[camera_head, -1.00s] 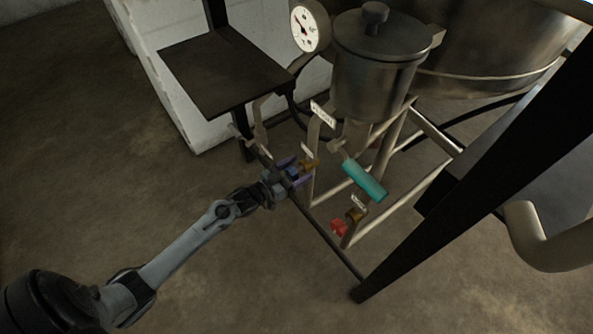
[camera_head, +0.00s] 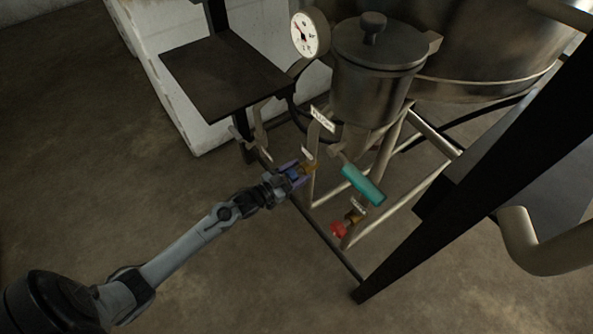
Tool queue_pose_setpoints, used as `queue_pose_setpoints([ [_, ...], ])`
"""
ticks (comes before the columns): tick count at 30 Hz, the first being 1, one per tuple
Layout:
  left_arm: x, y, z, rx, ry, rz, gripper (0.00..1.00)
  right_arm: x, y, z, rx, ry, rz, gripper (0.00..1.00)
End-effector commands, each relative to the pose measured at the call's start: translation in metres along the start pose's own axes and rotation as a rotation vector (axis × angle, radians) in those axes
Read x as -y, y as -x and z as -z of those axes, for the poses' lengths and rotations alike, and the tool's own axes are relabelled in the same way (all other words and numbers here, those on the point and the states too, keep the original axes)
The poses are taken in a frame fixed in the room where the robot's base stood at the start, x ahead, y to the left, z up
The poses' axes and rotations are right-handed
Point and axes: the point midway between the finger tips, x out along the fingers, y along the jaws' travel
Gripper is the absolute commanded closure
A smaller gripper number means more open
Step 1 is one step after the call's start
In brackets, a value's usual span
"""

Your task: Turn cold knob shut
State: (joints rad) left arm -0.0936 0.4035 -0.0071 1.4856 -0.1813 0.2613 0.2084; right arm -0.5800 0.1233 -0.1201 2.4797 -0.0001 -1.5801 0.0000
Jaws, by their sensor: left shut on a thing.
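The cold knob (camera_head: 293,174) is the small blue knob on a brass valve (camera_head: 309,168) at the left pipe of the frame. My left gripper (camera_head: 296,174) reaches it from the lower left, with its purple fingers shut on the blue knob and hiding most of it. How far the knob is turned cannot be told. A red knob (camera_head: 339,229) sits on a second brass valve lower right, apart from my gripper. My right gripper is not in view.
A teal handle (camera_head: 362,185) hangs right of my gripper, below the steel pot (camera_head: 376,60). A pressure gauge (camera_head: 310,34) stands above. A dark shelf (camera_head: 225,75) is at the upper left, and a black post (camera_head: 480,170) crosses the right. The floor at left is clear.

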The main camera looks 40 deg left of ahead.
Motion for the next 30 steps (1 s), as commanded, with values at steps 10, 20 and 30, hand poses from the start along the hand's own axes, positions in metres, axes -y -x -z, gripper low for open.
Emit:
queue_pose_setpoints([
  [10,-0.001,0.0,0.002,0.002,-0.312,-0.002,0.72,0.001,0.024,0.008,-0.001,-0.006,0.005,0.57],
  [20,-0.002,0.0,0.001,0.001,-0.627,-0.002,0.72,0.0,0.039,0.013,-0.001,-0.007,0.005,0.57],
  [30,-0.003,0.0,-0.001,0.001,-0.927,-0.002,0.72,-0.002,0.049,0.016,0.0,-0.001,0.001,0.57],
])
